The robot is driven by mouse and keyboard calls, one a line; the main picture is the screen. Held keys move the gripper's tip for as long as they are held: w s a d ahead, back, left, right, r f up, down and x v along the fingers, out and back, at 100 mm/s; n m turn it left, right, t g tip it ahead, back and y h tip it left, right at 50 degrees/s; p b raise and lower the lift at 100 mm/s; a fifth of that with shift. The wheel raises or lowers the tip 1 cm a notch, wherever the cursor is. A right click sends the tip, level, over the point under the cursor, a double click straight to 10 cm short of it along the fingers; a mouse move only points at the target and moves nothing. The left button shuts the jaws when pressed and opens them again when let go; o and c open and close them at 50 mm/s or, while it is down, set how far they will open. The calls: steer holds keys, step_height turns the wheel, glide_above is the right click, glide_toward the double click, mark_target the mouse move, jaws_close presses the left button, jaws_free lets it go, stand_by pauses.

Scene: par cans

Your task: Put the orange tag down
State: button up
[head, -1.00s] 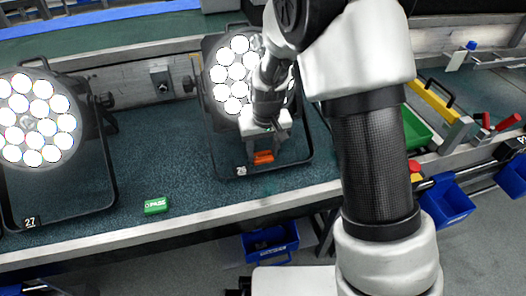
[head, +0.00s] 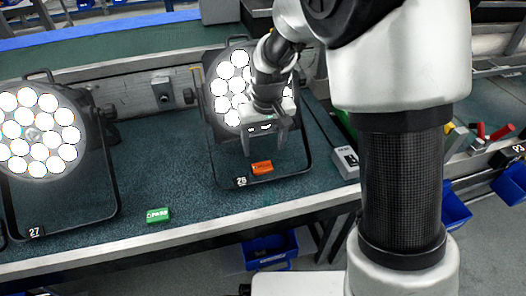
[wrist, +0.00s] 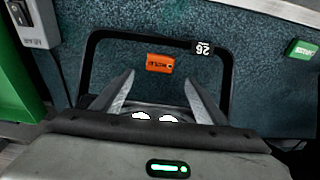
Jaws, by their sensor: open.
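The orange tag (head: 262,168) lies flat on the teal bench mat, inside the black frame of the par can numbered 26 (head: 228,88). It also shows in the wrist view (wrist: 160,64), just beyond my fingertips. My gripper (head: 262,150) is open and empty, a little above and behind the tag; its fingers in the wrist view (wrist: 160,88) are spread wide with a gap to the tag. Nothing hides the tag.
A green tag (head: 158,215) lies near the bench's front edge, and it also shows in the wrist view (wrist: 302,50). Par can 27 (head: 38,135) stands at left. A grey switch box (head: 346,161) lies right of the frame.

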steer(key=s+d+r+t, duration=0.1)
steer(key=s+d+r, duration=0.2)
steer(key=r, duration=0.2)
steer(key=s+d+r+m, duration=0.1)
steer(key=s+d+r, duration=0.15)
steer(key=r, duration=0.25)
steer(key=s+d+r+t, duration=0.1)
steer(key=s+d+r, duration=0.15)
steer(key=r, duration=0.25)
steer(key=s+d+r+m+t, duration=0.1)
steer(key=s+d+r, duration=0.1)
steer(key=s, duration=0.5)
steer(key=s+d+r+m, duration=0.1)
steer(key=s+d+r, duration=0.1)
steer(key=s+d, duration=0.2)
steer(key=s, duration=0.2)
steer(key=shift+s+t, duration=0.35)
steer(key=shift+t, duration=0.05)
